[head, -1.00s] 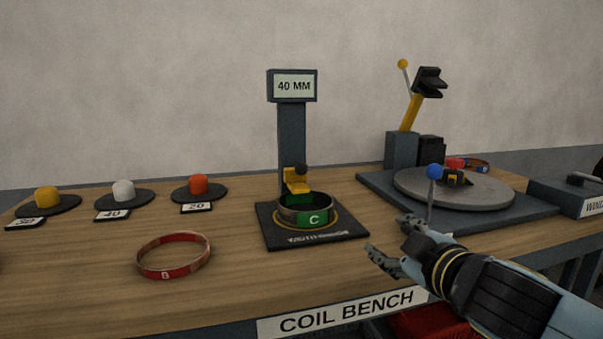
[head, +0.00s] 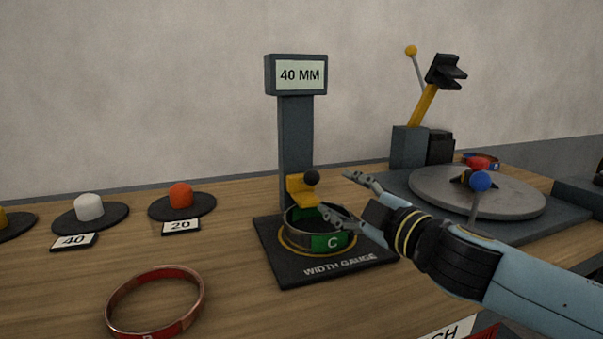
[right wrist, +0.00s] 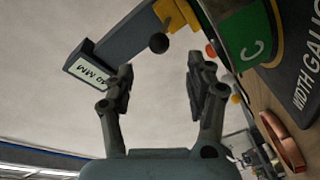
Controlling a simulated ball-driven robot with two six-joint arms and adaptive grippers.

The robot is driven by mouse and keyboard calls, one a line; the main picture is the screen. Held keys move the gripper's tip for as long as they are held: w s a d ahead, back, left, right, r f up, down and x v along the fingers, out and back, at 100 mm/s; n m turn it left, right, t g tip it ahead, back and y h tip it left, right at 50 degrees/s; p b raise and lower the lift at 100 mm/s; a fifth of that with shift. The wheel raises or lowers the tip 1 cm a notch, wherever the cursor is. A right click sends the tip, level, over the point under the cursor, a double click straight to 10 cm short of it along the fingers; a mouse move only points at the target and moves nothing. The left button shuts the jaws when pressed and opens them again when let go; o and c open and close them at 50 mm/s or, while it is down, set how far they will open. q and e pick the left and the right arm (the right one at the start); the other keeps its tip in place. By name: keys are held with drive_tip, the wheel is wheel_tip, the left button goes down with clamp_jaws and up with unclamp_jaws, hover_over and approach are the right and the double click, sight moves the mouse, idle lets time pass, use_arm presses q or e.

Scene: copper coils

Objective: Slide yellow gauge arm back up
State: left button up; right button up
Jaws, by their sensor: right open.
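The yellow gauge arm (head: 298,190) with its black knob (head: 312,177) sits low on the dark gauge column (head: 296,140), over the coil. The coil with green C label (head: 326,242) stands in the round seat of the width gauge base (head: 290,272). The gauge display (head: 301,75) reads 40 MM. My right gripper (head: 340,197) is open and empty, just right of the arm and knob. In the right wrist view the black knob (right wrist: 159,43) shows beyond and between the open fingers (right wrist: 157,85), apart from them. My left gripper is out of view.
A red-labelled coil (head: 155,302) lies at the front left. A white knob (head: 89,206) and an orange knob (head: 181,195) stand on dark discs.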

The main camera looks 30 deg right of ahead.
sight(317, 179)
drive_tip(key=w, duration=0.1)
drive_tip(key=w+p, duration=0.1)
drive_tip(key=w, duration=0.2)
drive_tip(key=shift+d+r+p, duration=0.1)
drive_tip(key=shift+r+p, duration=0.25)
drive_tip(key=w+p, duration=0.1)
drive_tip(key=w, duration=0.3)
drive_tip(key=shift+w+d+f+p, duration=0.1)
drive_tip(key=shift+w+p, duration=0.25)
drive_tip(key=shift+w+f, duration=0.2)
drive_tip(key=shift+w, duration=0.6)
drive_tip(key=shift+c, duration=0.4)
drive_tip(key=c, duration=0.4)
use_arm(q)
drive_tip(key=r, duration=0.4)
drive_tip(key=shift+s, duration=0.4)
use_arm(e)
clamp_jaws()
